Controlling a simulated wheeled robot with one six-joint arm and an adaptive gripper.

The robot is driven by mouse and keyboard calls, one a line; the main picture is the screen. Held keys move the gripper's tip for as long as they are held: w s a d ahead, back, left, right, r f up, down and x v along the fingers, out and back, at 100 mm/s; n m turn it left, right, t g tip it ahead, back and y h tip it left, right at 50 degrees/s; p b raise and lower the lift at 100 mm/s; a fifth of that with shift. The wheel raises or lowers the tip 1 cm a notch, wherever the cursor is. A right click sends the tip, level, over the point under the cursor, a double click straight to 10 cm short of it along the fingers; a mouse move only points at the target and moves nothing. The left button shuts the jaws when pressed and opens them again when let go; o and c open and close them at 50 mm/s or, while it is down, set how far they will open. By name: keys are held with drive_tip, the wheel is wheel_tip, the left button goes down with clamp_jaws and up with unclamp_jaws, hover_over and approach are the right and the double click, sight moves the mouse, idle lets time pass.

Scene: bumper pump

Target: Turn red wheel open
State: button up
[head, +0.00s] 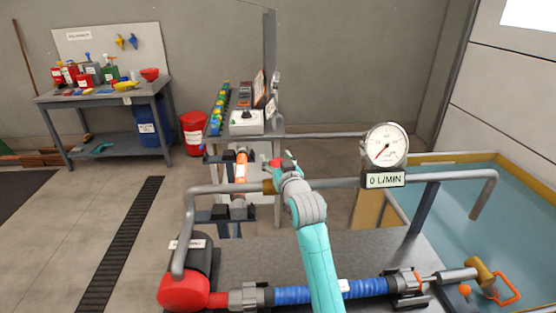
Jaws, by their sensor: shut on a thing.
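The red wheel (275,162) shows only as a small red patch above the grey pipe (335,183), near a brass fitting (268,187). My gripper (281,164) is at the wheel and shut on it. My gripper and wrist hide most of the wheel, so its turn angle cannot be told. The round gauge (385,146) stands on the pipe to the right, with a display (384,180) reading 0 L/MIN.
A red and black pump (184,291) is at the front left, joined to a blue hose (365,288). A water basin (530,220) lies right. Behind stand an orange pipe piece (241,166), a control box (246,122) and a workbench (105,96). Floor at left is mostly clear.

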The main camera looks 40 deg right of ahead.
sight(271, 161)
drive_tip(key=n+y, duration=0.1)
drive_tip(key=y, duration=0.1)
drive_tip(key=n+y, duration=0.2)
drive_tip(key=y, duration=0.1)
drive_tip(key=n+t+y, duration=0.1)
drive_tip(key=n+y, duration=0.1)
drive_tip(key=y, duration=0.1)
drive_tip(key=shift+a, duration=0.4)
drive_tip(key=shift+a+n+g+y, duration=0.2)
drive_tip(key=shift+n+g+y, duration=0.15)
drive_tip(key=shift+n+y, duration=0.7)
drive_tip(key=shift+a+n+g+y, duration=0.2)
drive_tip(key=shift+n+g+y, duration=0.35)
drive_tip(key=shift+y, duration=0.85)
drive_tip(key=shift+a+n+g+y, duration=0.2)
drive_tip(key=shift+n+y, duration=0.8)
drive_tip(key=shift+y, duration=0.25)
drive_tip(key=shift+s+f, duration=0.1)
drive_tip(key=o, duration=1)
drive_tip(key=shift+c, duration=0.2)
wheel_tip(271, 161, up, 10)
drive_tip(key=shift+r, duration=0.1)
